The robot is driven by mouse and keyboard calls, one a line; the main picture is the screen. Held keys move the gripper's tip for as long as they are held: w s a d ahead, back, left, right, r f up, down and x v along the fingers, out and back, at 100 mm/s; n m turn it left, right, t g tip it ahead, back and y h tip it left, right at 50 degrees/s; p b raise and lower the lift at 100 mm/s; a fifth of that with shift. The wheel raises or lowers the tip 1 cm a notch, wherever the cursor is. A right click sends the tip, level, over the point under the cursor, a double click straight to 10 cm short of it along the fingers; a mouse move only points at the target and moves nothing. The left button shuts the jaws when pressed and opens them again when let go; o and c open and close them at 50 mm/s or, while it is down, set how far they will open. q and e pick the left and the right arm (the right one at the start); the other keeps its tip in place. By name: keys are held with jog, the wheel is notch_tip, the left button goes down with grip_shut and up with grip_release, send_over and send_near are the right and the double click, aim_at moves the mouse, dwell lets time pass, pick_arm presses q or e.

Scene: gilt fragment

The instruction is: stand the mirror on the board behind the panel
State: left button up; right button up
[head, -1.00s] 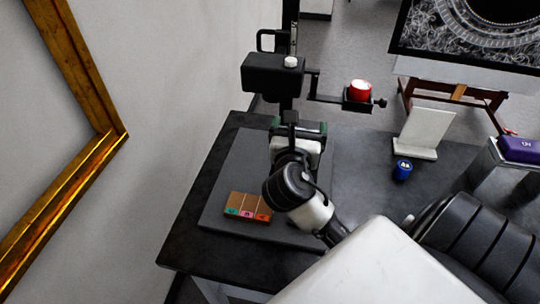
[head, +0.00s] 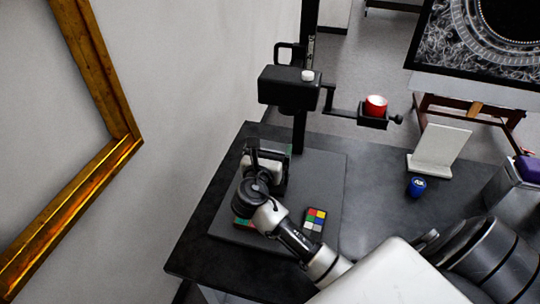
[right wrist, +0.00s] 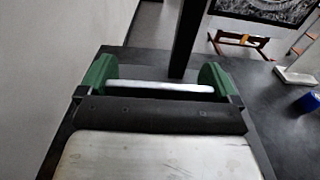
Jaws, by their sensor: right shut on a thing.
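My right gripper (head: 270,152) is low over the left part of the dark grey board (head: 330,185) and points towards its far edge. In the right wrist view its green fingertips (right wrist: 158,86) are shut on a thin pale bar (right wrist: 160,88), which I take to be the mirror seen edge-on. Its face is hidden, and whether it touches the board cannot be told. My left gripper is not in view.
A coloured grid card (head: 314,221) lies on the board. A black camera stand (head: 290,88) rises behind, its side arm bearing a red cup (head: 376,105). A white L-shaped stand (head: 440,150) and blue pot (head: 416,187) stand to the right on the black table (head: 375,165).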

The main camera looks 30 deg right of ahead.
jog(key=shift+f, duration=1.1)
jog(key=o, duration=1.3)
jog(key=shift+f, duration=0.1)
jog(key=shift+c, duration=0.2)
jog(key=shift+s, duration=0.1)
jog(key=b+v, duration=0.1)
jog(key=v, duration=1.1)
jog(key=shift+b, duration=0.35)
